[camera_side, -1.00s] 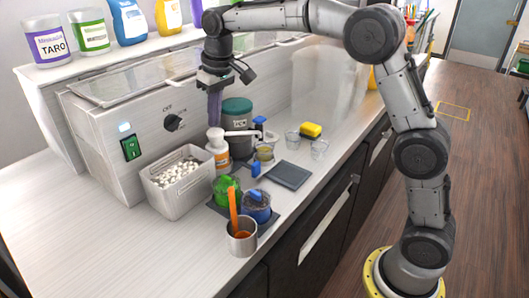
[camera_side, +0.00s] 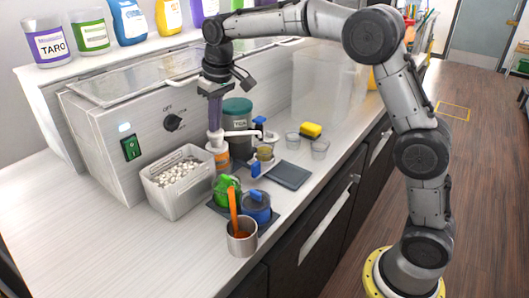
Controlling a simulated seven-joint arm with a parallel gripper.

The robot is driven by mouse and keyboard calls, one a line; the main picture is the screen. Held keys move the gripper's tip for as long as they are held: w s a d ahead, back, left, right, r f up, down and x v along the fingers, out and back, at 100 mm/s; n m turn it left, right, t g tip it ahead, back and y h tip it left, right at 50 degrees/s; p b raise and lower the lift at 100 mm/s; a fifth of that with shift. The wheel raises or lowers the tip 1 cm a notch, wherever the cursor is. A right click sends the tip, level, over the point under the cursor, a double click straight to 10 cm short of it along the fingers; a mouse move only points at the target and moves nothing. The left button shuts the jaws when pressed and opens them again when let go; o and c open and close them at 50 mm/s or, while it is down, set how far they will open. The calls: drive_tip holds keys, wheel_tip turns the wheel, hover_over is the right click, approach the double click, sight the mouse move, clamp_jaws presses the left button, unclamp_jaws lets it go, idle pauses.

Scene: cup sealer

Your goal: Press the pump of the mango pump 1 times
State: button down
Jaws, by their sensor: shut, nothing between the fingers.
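The mango pump (camera_side: 221,158) is a bottle with an orange label and a white pump head (camera_side: 215,140). The lower part of the bottle is partly hidden by the green object in front.
A tub of white pieces (camera_side: 178,198) stands left of the pump. A dark-green-lidded canister (camera_side: 237,108) is right behind it. A green object (camera_side: 226,190), a blue-lidded jar (camera_side: 257,207) and a metal cup (camera_side: 241,243) stand in front. The left counter is clear.

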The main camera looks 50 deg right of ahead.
drive_tip(key=shift+f, duration=1.15)
drive_tip(key=shift+r, duration=1.85)
drive_tip(key=shift+r, duration=0.1)
drive_tip(key=shift+r, duration=2.95)
